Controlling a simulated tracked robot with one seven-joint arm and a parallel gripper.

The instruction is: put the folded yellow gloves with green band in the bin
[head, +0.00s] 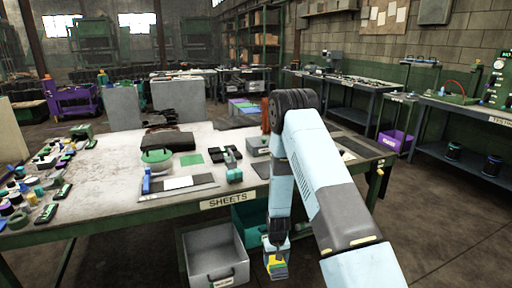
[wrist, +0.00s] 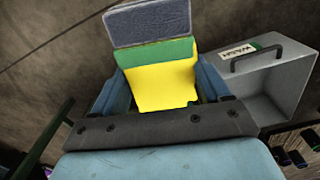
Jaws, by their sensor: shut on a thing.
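The folded yellow gloves with green band (wrist: 165,85) are held between the blue fingers of my gripper (wrist: 163,78) in the wrist view. The green band crosses their far end, and a flat grey-blue piece shows beyond it; I cannot tell what that piece is. In the head view my gripper (head: 275,250) hangs low in front of the table, with the yellow of the gloves (head: 276,269) at its lower end. A grey bin (head: 215,262) with a handle and a label stands under the table's front, left of my gripper. It also shows at the right in the wrist view (wrist: 262,75).
A teal bin (head: 249,216) is behind my gripper, under the table edge. The worktable (head: 110,205) labelled SHEETS carries spools, a dark case (head: 168,141) and small tools. Dark benches line the right wall. The floor at right is open.

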